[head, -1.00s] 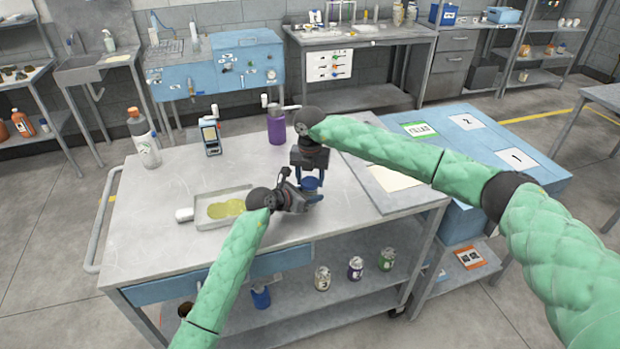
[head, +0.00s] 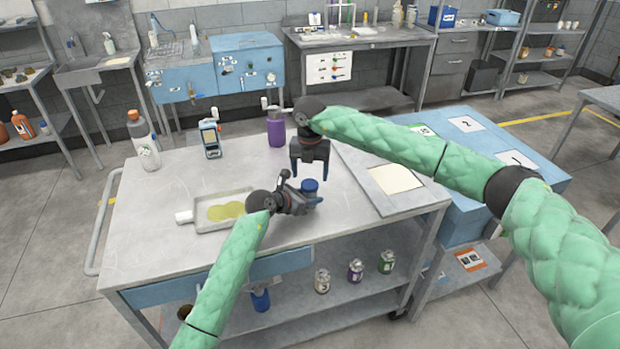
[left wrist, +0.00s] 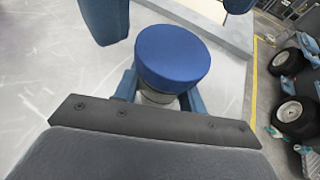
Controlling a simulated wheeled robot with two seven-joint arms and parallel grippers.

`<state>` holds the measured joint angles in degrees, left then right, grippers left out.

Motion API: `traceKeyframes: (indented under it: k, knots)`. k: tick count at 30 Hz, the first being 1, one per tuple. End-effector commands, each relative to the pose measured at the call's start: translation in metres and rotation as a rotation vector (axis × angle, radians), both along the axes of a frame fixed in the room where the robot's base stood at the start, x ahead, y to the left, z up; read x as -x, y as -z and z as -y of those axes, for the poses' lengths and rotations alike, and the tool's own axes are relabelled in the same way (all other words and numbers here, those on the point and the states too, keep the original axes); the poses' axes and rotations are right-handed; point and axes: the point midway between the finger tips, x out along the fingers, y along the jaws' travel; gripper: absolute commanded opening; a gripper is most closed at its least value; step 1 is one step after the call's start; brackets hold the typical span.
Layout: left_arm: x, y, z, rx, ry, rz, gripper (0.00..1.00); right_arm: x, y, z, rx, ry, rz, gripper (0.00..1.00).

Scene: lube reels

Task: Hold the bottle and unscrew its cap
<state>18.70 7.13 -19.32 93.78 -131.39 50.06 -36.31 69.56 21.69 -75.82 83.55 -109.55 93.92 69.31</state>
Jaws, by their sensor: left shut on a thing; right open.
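A small bottle (left wrist: 157,97) with a blue cap (head: 310,185) is held upright over the workbench, near its front. The cap sits on top of the bottle, and it fills the middle of the left wrist view (left wrist: 173,58). My left gripper (head: 306,200) is shut around the bottle's body below the cap; the cap and jaws hide most of the body. My right gripper (head: 310,174) is open, pointing down, with its fingertips just above and to either side of the cap. Its blue fingers also show at the top of the left wrist view (left wrist: 172,12).
A grey board with a pale sheet (head: 396,179) lies at the right.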

Motion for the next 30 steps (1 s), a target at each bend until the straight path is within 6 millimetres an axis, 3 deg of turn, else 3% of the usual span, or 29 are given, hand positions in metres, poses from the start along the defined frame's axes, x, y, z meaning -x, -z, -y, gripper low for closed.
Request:
traceKeyframes:
  k: [7, 18, 23, 30]
  knots:
    - [0.000, 0.000, 0.000, 0.000, 0.000, 0.000, 0.00, 0.000, -0.015, 0.000, -0.001, 0.034, 0.000, 0.76]
    - [0.000, 0.000, 0.000, 0.000, 0.000, 0.000, 0.00, -0.001, -0.043, -0.001, -0.001, 0.276, 0.000, 0.76]
    - [0.000, 0.000, 0.000, 0.000, 0.000, 0.000, 0.00, 0.000, -0.037, -0.001, 0.000, 0.291, -0.001, 0.76]
    - [0.000, 0.000, 0.000, 0.000, 0.000, 0.000, 0.00, 0.000, -0.011, -0.001, 0.000, 0.289, -0.001, 0.76]
